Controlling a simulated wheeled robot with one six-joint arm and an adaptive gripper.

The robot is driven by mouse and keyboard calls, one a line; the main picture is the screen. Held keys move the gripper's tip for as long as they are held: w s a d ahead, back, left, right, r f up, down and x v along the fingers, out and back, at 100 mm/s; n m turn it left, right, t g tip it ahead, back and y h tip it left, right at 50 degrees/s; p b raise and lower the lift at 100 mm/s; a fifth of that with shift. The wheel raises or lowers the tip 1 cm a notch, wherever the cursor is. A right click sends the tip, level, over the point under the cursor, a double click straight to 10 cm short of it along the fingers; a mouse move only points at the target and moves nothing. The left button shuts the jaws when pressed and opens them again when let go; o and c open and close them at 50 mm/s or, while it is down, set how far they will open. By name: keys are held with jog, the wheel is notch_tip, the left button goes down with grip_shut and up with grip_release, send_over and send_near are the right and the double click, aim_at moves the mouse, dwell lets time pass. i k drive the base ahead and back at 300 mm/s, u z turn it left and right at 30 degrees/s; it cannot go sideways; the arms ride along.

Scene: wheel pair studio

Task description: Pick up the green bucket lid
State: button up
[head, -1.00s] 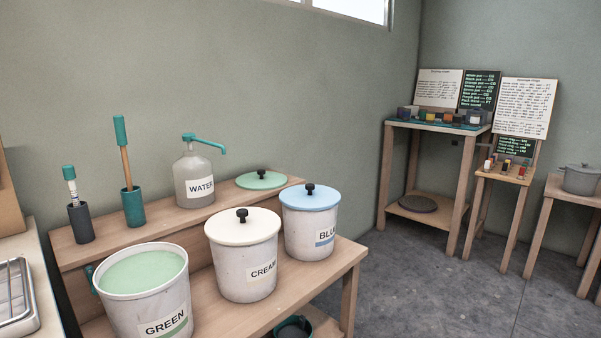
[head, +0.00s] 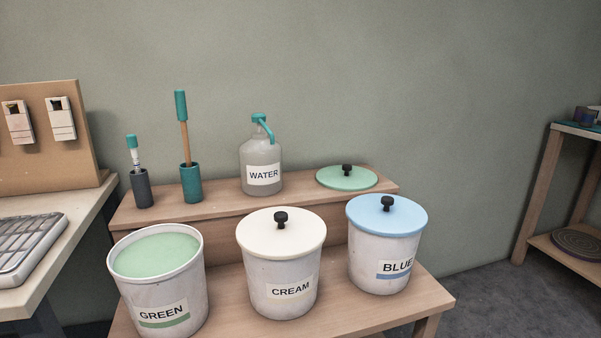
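The green bucket lid (head: 335,179) is a flat pale green disc with a black knob (head: 347,169). It lies knob up on the raised back shelf (head: 225,213), right of the water bottle and behind the cream and blue buckets. The green bucket (head: 160,295) stands open at the front left, with pale green liquid inside and a GREEN label. My gripper is not in view.
The cream bucket (head: 284,270) and blue bucket (head: 380,255) stand lidded in front of the shelf. The water bottle (head: 261,173), a teal holder (head: 191,185) with a stick and a dark holder (head: 142,190) line the shelf. Grey floor (head: 490,300) is clear at right.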

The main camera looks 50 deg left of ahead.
aim_at(347, 178)
jog(key=u, duration=0.9)
jog(key=i, duration=0.8)
jog(key=u, duration=0.8)
